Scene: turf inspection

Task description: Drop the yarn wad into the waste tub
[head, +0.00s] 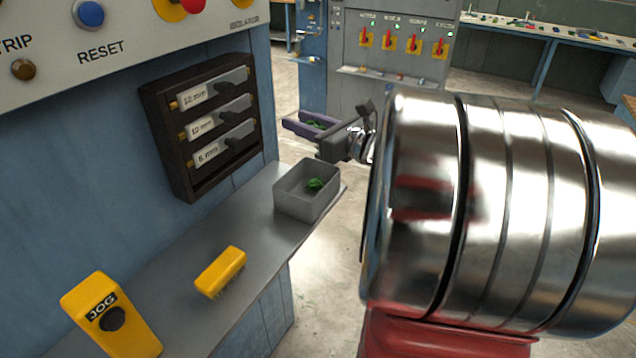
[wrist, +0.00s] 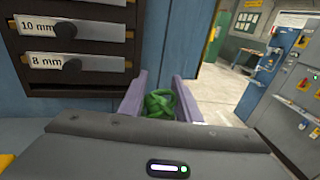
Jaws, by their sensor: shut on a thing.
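My gripper (head: 296,124), with purple fingers, is shut on a tangled green yarn wad (head: 316,125). In the wrist view the yarn wad (wrist: 160,104) sits between the two purple fingers. A grey open tub (head: 296,204) stands on the far end of the narrow metal shelf. Another small green wad (head: 315,184) lies inside the tub. In the head view my gripper appears above the tub's rim, clear of it; the exact distance between them cannot be told. The tub does not show in the wrist view.
A yellow brush (head: 220,270) and a yellow JOG box (head: 108,312) are on the shelf (head: 185,275) nearer me. A dark rack (head: 163,135) of labelled tools hangs on the blue panel beside the tub. A grey cabinet with red switches (head: 389,42) stands behind.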

